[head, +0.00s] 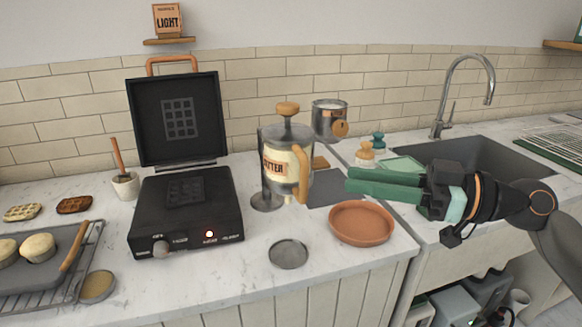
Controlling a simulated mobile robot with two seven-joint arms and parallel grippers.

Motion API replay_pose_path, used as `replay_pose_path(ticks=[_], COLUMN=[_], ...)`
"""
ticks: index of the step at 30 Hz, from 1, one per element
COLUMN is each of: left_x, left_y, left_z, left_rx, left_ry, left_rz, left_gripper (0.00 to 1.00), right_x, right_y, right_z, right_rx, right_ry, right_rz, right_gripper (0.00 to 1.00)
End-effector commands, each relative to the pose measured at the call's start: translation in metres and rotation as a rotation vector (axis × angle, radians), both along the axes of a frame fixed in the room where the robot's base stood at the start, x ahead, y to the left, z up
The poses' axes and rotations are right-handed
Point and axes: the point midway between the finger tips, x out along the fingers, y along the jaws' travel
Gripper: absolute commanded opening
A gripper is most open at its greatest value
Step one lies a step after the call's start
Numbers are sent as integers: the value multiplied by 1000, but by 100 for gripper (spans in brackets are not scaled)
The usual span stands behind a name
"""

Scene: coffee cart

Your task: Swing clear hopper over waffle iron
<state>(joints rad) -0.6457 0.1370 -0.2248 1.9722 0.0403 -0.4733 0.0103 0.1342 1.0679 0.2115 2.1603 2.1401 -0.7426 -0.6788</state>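The clear hopper (273,163) holds pale batter, carries a "BATTER" label and has a wooden knob on its lid. Its wooden handle (303,176) faces front right. It stands upright on a metal stand (267,203), right of the waffle iron and not over it. The black waffle iron (185,222) has its lid (146,117) raised and a red light lit on the front. My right gripper (348,181) comes in from the right, its green fingers pointing left, apart from the handle. The fingers lie close together; whether they are shut is unclear. My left gripper is out of view.
A terracotta dish (361,224) lies below my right gripper. A grey disc (288,254) lies in front of the hopper. A metal pitcher (327,118) and small bottles (365,155) stand behind. A rack with a tray (50,252) is at left; the sink (480,160) is at right.

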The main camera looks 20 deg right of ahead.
Motion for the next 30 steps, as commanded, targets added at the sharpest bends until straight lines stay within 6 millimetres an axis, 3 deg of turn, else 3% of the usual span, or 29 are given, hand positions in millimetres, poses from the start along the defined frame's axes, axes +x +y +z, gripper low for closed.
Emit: replay_pose_path(ticks=[21, 30], left_x=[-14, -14], left_y=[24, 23], left_z=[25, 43], left_rx=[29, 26], left_ry=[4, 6], left_rz=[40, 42], left_gripper=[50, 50], right_x=[41, 59], right_y=[64, 93], right_z=[4, 3], right_rx=[2, 3], right_ry=[1, 3], right_rz=[-1, -3], right_gripper=[29, 29])
